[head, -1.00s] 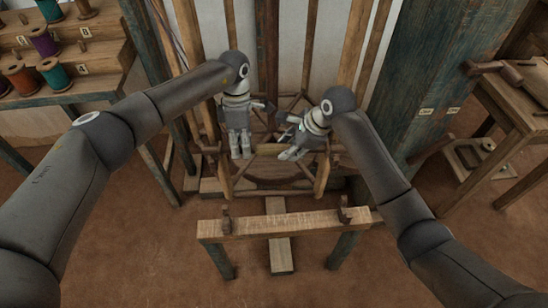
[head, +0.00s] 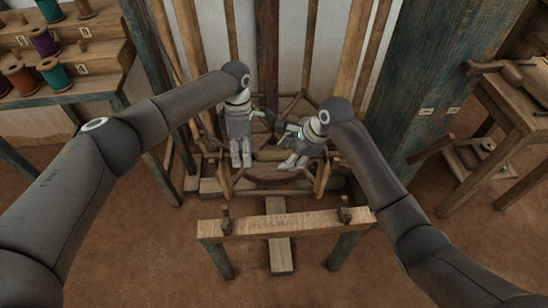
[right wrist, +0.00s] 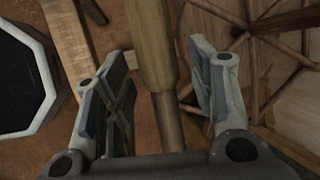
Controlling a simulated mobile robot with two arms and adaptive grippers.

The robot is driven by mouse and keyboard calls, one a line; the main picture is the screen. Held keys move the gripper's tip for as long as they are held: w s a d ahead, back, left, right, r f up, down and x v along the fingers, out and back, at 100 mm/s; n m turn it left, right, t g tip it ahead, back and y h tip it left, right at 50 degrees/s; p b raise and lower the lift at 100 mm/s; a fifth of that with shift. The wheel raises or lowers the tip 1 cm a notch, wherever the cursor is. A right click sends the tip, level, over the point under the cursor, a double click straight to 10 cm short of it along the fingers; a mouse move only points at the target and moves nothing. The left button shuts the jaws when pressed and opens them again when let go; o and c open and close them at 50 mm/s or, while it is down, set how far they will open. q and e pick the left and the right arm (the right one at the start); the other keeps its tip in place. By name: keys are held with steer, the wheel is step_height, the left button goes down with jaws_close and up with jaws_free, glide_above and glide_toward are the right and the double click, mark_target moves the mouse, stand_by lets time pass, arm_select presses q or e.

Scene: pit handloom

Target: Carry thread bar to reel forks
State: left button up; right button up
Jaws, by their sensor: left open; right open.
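The thread bar (head: 270,155), a round wooden bar with a thicker pale middle, lies crosswise between my two grippers in the head view. My left gripper (head: 241,164) points down at its left end and is open; whether its fingers straddle the bar is unclear. My right gripper (head: 288,164) is tilted inward near the right part. In the right wrist view the bar (right wrist: 152,45) runs between the open fingers of my right gripper (right wrist: 163,85), with gaps on both sides. Two small upright wooden forks, left (head: 226,217) and right (head: 344,209), stand on the low front beam.
The front beam (head: 285,224) stands on short legs nearer me. A spoked wooden reel frame (head: 322,178) is around and below the grippers. Tall loom posts (head: 349,45) rise behind. A spool rack (head: 95,35) is at left, a wooden table (head: 510,95) at right.

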arm_select(q)
steer(key=shift+r, duration=0.15)
arm_select(e)
steer(key=shift+r, duration=0.1)
arm_select(q)
step_height(320, 180, up, 7)
steer(key=w, duration=0.1)
steer(key=shift+w, duration=0.25)
arm_select(e)
steer(key=v, duration=1.2)
